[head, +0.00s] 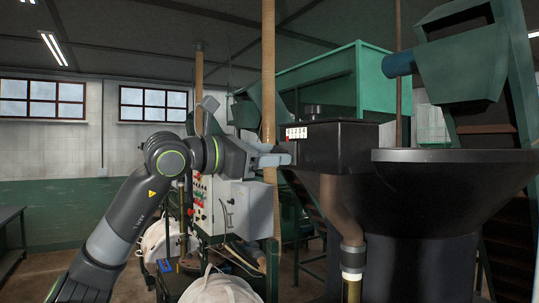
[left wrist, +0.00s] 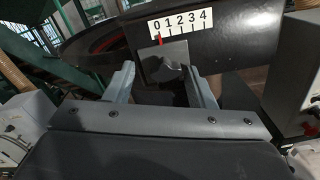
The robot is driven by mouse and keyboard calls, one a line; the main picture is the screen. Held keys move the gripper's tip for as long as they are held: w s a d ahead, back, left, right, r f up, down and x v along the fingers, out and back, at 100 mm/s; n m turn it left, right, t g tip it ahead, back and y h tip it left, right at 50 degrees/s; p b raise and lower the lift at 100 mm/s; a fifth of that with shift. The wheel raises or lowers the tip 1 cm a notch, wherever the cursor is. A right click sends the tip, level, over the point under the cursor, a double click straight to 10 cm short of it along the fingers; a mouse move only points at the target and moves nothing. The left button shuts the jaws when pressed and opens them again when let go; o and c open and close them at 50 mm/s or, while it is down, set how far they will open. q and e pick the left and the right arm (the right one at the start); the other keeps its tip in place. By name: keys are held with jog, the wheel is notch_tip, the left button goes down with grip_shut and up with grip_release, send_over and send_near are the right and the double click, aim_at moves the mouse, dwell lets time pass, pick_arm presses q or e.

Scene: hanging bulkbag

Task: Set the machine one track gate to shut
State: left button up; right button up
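The track gate's grey handle block (left wrist: 163,64) shows in the left wrist view, below a white scale (left wrist: 180,22) marked 0 to 4. A red pointer (left wrist: 159,41) stands at or very near the 0 mark. In the head view the scale (head: 297,132) is on the black machine housing (head: 345,150). My left gripper (head: 286,155) is at the housing's left side, just under the scale. In the left wrist view its two fingers (left wrist: 164,82) are apart, one to each side of the handle, with visible gaps. My right gripper is not in view.
A wide black bowl (head: 450,156) stands right of the housing, with a brown pipe (head: 335,205) below the housing. A grey control box (head: 245,208) and a tan post (head: 268,80) are close to my left gripper. White bags (head: 220,290) are low in front.

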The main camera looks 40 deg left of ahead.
pick_arm(q)
jog(key=shift+s+d, duration=0.1)
jog(key=shift+s, duration=0.05)
jog(key=b+v, duration=1.1)
jog(key=v, duration=0.6)
jog(key=shift+s, duration=0.1)
